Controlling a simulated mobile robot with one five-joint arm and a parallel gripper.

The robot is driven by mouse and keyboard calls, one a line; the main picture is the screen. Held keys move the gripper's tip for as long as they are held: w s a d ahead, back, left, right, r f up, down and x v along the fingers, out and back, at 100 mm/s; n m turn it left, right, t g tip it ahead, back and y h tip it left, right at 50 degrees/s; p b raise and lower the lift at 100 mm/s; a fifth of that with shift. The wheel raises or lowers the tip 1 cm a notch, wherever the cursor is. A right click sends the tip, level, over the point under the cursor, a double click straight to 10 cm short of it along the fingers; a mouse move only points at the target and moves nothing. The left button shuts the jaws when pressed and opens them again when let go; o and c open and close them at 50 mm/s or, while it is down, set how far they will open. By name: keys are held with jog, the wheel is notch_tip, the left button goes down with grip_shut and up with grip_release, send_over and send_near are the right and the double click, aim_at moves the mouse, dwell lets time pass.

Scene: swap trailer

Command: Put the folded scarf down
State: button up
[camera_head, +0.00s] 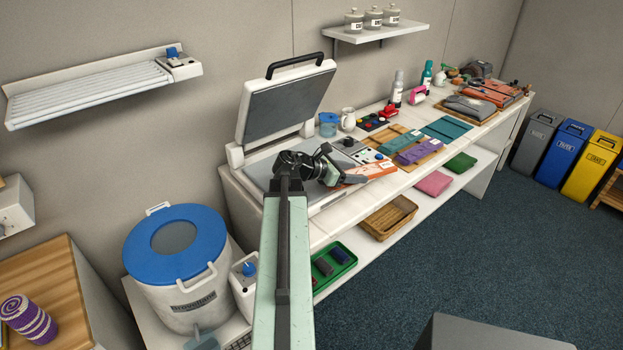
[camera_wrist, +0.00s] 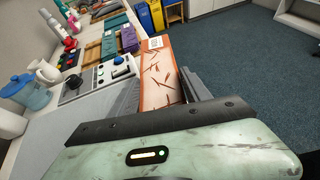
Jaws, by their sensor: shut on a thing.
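The folded scarf (camera_wrist: 158,72), orange with a pale tag and brown streaks, sticks out ahead from my gripper (camera_wrist: 165,108) in the wrist view. In the head view the orange scarf (camera_head: 373,169) lies just past my gripper (camera_head: 346,179), over the front edge of the white counter beside the open press. My gripper is shut on its near end. I cannot tell whether the scarf touches the counter, and its held end is hidden by the fingers.
The press (camera_head: 283,105) stands with its lid up at left. A control panel (camera_head: 358,153) sits behind the scarf. Teal and purple folded cloths (camera_head: 417,150) lie on boards to the right. A wicker basket (camera_head: 388,217) and green tray (camera_head: 334,267) are on the lower shelf.

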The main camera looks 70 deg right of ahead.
jog(key=d+n+t+h, duration=0.1)
jog(key=w+d+n+t+h, duration=0.1)
jog(key=d, duration=0.1)
jog(key=shift+d, duration=0.15)
jog(key=shift+w+d+n, duration=0.25)
jog(key=shift+w+n, duration=0.05)
jog(key=shift+n, duration=0.1)
jog(key=w+a, duration=0.1)
jog(key=w, duration=0.4)
jog(key=w+f+b, duration=0.1)
jog(key=w, duration=0.4)
jog(key=w+a, duration=0.1)
jog(key=w, duration=0.3)
jog(key=shift+w+a+f+b, duration=0.2)
jog(key=shift+w+a+b, duration=0.15)
jog(key=shift+w, duration=0.05)
jog(key=f+b, duration=0.4)
jog(key=shift+w+a, duration=0.1)
jog(key=shift+w, duration=0.2)
jog(key=shift+r, duration=0.2)
jog(key=shift+f, duration=0.15)
jog(key=o, duration=1.5)
jog(key=shift+o, duration=0.2)
